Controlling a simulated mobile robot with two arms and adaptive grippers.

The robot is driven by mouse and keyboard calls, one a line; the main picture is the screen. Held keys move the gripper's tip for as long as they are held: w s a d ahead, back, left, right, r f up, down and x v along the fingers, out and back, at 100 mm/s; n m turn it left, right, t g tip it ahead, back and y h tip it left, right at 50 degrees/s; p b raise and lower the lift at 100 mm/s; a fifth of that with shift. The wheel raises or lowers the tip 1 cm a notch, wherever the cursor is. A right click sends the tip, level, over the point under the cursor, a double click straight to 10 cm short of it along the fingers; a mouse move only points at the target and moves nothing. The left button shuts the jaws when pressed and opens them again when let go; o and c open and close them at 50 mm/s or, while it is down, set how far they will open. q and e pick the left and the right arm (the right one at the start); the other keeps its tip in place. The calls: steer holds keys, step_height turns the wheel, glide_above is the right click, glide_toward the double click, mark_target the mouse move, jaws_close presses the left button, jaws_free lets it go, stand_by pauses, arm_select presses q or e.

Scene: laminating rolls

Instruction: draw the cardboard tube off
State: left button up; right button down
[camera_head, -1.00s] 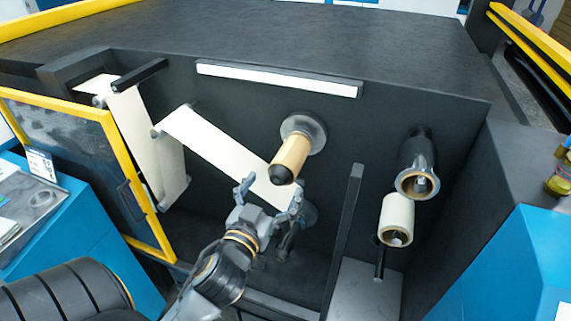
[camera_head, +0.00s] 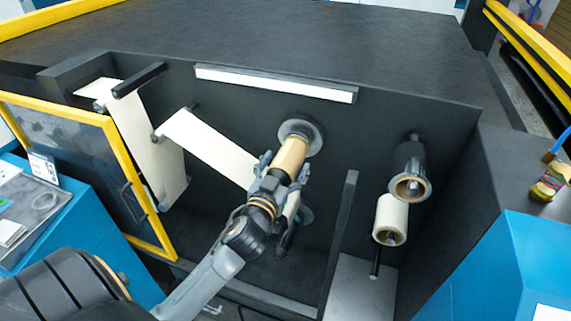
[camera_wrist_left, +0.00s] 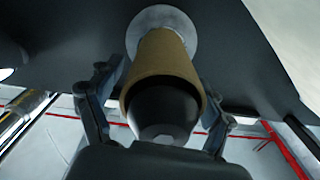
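The tan cardboard tube (camera_head: 291,153) sits on a spindle with a round grey flange (camera_head: 301,135) behind it, on the dark machine wall. My left gripper (camera_head: 283,168) is at the tube's front end, its fingers spread on either side. In the left wrist view the tube (camera_wrist_left: 162,62) points at the camera, with the spindle's dark rounded tip (camera_wrist_left: 163,112) sticking out of it. The left gripper's fingers (camera_wrist_left: 160,95) stand apart, with gaps visible between them and the tube. My right gripper does not show.
A white web (camera_head: 207,146) runs over rollers left of the tube. A dark upright bar (camera_head: 340,235) stands to the right. Further right are a dark spindle with a brown core (camera_head: 409,188) and a white roll (camera_head: 391,218). An open yellow-framed door (camera_head: 122,170) is at the left.

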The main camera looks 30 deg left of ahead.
arm_select(q)
steer(key=c, duration=0.9)
steer(key=shift+o, duration=0.2)
steer(key=shift+s, duration=0.1)
steer(key=shift+s+d+f, duration=0.1)
steer(key=shift+s, duration=0.35)
steer(key=shift+v, duration=1.7)
steer(key=v, duration=1.3)
steer(key=shift+b, duration=0.4)
steer(key=shift+d, duration=0.1)
